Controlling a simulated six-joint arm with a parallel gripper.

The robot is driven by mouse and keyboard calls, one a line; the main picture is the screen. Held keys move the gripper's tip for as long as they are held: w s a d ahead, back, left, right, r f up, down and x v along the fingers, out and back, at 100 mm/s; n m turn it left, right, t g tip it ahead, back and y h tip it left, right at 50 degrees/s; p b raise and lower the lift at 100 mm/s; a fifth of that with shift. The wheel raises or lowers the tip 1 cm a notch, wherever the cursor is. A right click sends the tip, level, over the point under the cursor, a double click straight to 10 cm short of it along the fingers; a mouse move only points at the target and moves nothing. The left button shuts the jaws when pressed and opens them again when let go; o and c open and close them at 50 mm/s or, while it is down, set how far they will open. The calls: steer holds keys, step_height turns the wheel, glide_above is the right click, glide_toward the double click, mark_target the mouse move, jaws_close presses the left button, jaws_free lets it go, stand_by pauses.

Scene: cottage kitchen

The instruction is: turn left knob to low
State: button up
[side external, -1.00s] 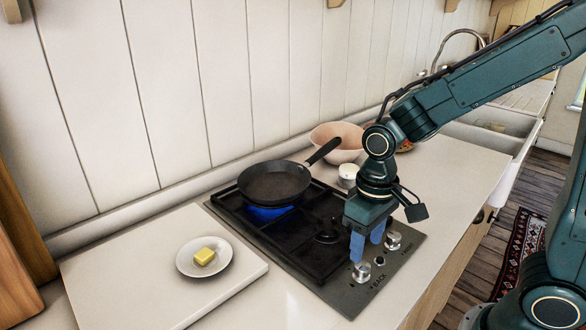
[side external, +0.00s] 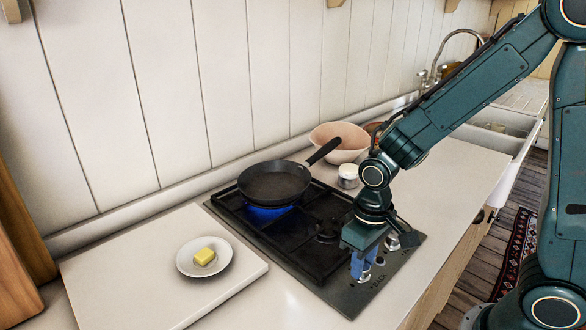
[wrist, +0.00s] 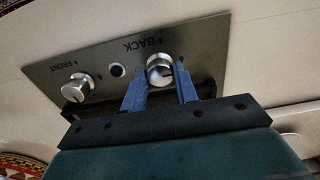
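The left knob, a silver one beside the BACK label, shows in the wrist view (wrist: 160,70) between my two blue fingertips. My gripper (side external: 364,266) is lowered over it in the side view, with a fingertip against each side of the knob. The fingers hide most of the knob in the side view, and its exact setting is hard to read. A blue flame (side external: 268,212) burns under the black pan (side external: 275,182) on the back burner.
The right knob, labelled FRONT, stands clear in the wrist view (wrist: 76,87). A plate (side external: 187,262) with butter (side external: 204,256) sits on a white board at left.

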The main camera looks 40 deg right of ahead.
steer(key=c, duration=0.4)
steer(key=shift+n, duration=0.4)
steer(key=n, duration=0.9)
steer(key=shift+n, duration=0.4)
steer(key=n, duration=0.4)
steer(key=shift+n, duration=0.3)
steer(key=o, duration=0.9)
